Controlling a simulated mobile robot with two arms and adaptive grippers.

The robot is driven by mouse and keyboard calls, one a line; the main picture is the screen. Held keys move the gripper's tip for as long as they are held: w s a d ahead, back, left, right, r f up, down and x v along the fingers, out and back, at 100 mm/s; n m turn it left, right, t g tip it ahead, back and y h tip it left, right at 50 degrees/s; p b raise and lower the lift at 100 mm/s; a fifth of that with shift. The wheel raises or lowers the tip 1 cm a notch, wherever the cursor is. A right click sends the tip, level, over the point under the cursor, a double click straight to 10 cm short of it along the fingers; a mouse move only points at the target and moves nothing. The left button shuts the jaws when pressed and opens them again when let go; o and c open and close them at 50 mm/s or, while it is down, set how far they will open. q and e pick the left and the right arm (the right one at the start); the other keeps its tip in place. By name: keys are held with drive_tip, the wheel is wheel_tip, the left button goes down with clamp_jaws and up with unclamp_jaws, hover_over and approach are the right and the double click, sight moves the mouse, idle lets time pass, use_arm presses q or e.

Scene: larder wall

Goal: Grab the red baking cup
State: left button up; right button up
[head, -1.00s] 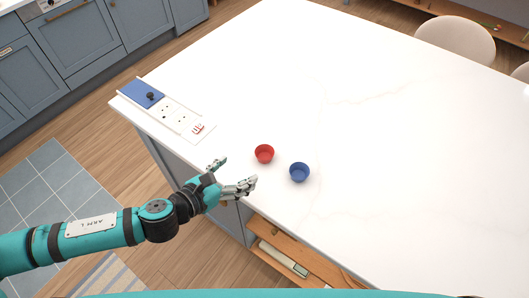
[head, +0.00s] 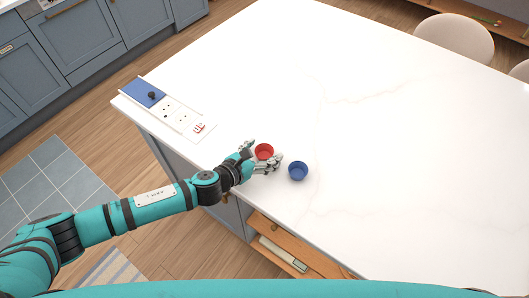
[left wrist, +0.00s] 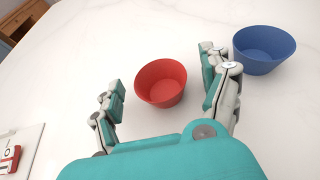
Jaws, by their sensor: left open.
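The red baking cup (head: 264,151) stands upright on the white island top, near its front edge. My left gripper (head: 262,156) is open, with one finger on each side of the cup. In the left wrist view the red cup (left wrist: 161,83) sits between the open fingertips (left wrist: 163,78), with a gap to the left finger and a smaller one to the right finger. The cup looks empty. My right gripper is not in view.
A blue cup (head: 298,171) stands just right of the red one, close beside my gripper's right finger; it also shows in the left wrist view (left wrist: 264,49). A white panel with a blue section (head: 143,92) lies at the island's left edge. The island's middle is clear.

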use_arm(q)
drive_tip(key=c, duration=1.1)
